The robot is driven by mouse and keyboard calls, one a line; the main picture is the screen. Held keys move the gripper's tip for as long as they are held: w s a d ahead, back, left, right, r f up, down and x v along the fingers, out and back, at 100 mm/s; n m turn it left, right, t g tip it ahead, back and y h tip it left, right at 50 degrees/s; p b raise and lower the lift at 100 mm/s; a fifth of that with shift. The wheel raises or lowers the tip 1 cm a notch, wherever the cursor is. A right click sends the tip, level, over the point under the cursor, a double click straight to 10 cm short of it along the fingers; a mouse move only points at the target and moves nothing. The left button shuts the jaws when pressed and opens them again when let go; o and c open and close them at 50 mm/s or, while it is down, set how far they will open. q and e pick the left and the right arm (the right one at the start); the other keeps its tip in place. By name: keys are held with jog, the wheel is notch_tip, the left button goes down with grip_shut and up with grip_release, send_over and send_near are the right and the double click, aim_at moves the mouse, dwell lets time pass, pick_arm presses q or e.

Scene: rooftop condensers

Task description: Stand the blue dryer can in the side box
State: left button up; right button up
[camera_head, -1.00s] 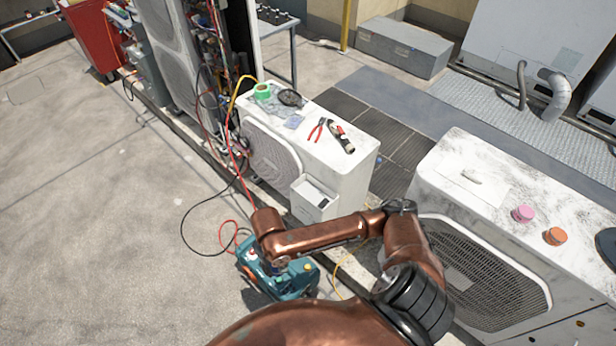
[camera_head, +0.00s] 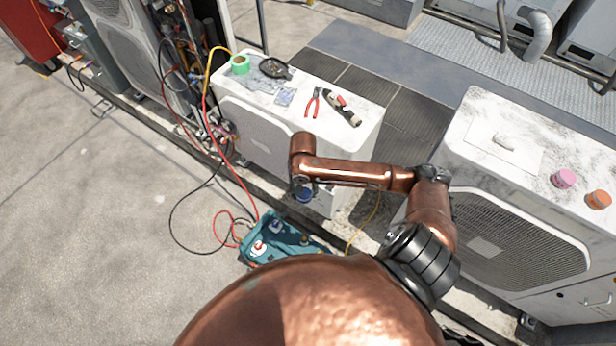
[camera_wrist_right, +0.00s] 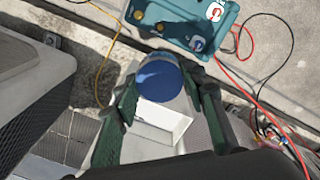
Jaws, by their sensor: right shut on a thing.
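The blue dryer can (camera_head: 305,194) is held in my right gripper (camera_head: 303,188), which hangs in front of the middle white condenser. In the right wrist view the can's round blue end (camera_wrist_right: 159,80) sits between the dark green fingers (camera_wrist_right: 160,92). The white side box (camera_head: 324,204) is on that condenser's front, partly hidden by my arm and the can. In the wrist view the open side box (camera_wrist_right: 165,122) shows just beyond the can and overlaps it. I cannot tell whether they touch. My left gripper is out of view.
A teal machine (camera_head: 270,238) with red and black hoses stands on the ground below. The middle condenser's top (camera_head: 330,85) holds green tape (camera_head: 239,64), red pliers (camera_head: 312,103) and other tools. Another condenser (camera_head: 480,135) stands at right, with pink (camera_head: 563,178) and orange (camera_head: 599,199) caps.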

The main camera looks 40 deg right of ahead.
jog(key=w+d+f+m+b, duration=0.2)
jog(key=d+f+m+b, duration=0.3)
jog(key=d, duration=0.8)
jog(key=w+f+b, duration=0.2)
jog(key=w+f, duration=0.1)
jog(key=w, duration=0.1)
jog(key=w+d+f+b, duration=0.1)
jog(key=w+f, duration=0.2)
jog(key=w, duration=0.1)
jog(key=w+d+f+b, duration=0.1)
jog(key=w+f+b, duration=0.1)
jog(key=w+f, duration=0.1)
jog(key=shift+w+d+f+b, duration=0.25)
jog(key=shift+w+f+b, duration=0.05)
jog(key=shift+w+f, duration=0.35)
jog(key=shift+w, duration=0.05)
jog(key=f, duration=0.1)
jog(key=f+b, duration=0.1)
jog(key=f, duration=0.1)
jog(key=shift+w+d+f+b, duration=0.15)
jog(key=shift+w+f+b, duration=0.1)
jog(key=shift+f+b, duration=0.15)
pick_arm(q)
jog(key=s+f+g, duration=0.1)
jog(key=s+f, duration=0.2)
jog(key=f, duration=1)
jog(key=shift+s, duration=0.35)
pick_arm(e)
jog(key=shift+r, duration=0.2)
